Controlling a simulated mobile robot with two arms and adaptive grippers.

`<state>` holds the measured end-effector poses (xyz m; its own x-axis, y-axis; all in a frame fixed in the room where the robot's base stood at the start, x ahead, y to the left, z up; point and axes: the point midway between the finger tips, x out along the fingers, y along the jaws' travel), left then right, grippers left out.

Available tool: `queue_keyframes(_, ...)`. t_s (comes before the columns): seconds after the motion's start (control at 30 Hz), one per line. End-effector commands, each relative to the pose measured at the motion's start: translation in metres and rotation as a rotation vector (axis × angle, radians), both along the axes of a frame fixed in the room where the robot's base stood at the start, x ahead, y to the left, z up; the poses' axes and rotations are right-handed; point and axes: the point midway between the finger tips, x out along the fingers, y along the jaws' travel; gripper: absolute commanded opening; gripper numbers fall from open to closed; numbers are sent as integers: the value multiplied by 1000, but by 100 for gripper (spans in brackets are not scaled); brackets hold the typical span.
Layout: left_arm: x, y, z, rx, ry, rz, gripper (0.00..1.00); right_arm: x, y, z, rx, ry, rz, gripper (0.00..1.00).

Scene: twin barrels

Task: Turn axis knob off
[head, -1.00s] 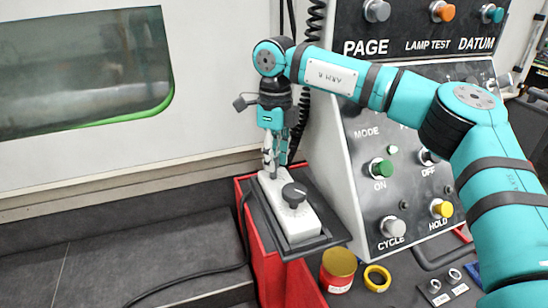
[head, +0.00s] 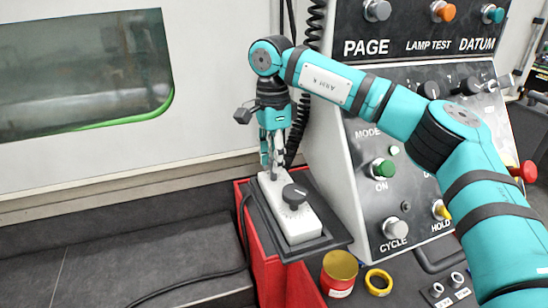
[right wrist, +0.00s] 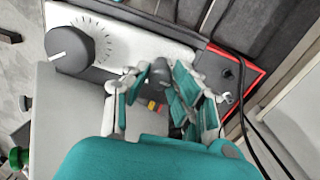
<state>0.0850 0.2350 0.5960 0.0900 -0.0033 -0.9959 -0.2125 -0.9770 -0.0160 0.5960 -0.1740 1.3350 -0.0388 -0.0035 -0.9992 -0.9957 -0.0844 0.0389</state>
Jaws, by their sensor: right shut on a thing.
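A white hand-held control box (head: 303,228) lies on a dark tray. It carries a large black dial (head: 294,195) at its near end; the dial with its white pointer line also shows in the right wrist view (right wrist: 70,50). A small dark knob (right wrist: 161,71), which I take for the axis knob, is at the box's other end. My right gripper (head: 272,168) points down over that end and is shut on the small knob, with a finger on each side of it in the right wrist view (right wrist: 160,85). The knob's marks are hidden. My left gripper is out of view.
The tray sits on a red stand (head: 265,260). A slanted control panel (head: 385,170) with several buttons rises close on the right. A black cable (head: 245,235) runs along the stand's left. A red-yellow tin (head: 338,275) and a yellow tape roll (head: 378,282) are in front.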

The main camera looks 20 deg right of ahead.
Motion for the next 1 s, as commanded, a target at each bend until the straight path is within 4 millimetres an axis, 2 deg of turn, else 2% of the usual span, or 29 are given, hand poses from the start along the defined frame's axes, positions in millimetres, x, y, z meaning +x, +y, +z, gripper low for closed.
queue_keyframes(0.3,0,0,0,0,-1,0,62,0,1,0,1,-2,108,0)
queue_keyframes(0.8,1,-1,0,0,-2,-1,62,0,1,1,1,-2,125,0)
queue_keyframes(0.83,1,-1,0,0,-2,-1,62,0,1,1,1,-2,125,26)
queue_keyframes(1.0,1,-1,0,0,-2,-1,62,0,1,0,1,-2,125,48)
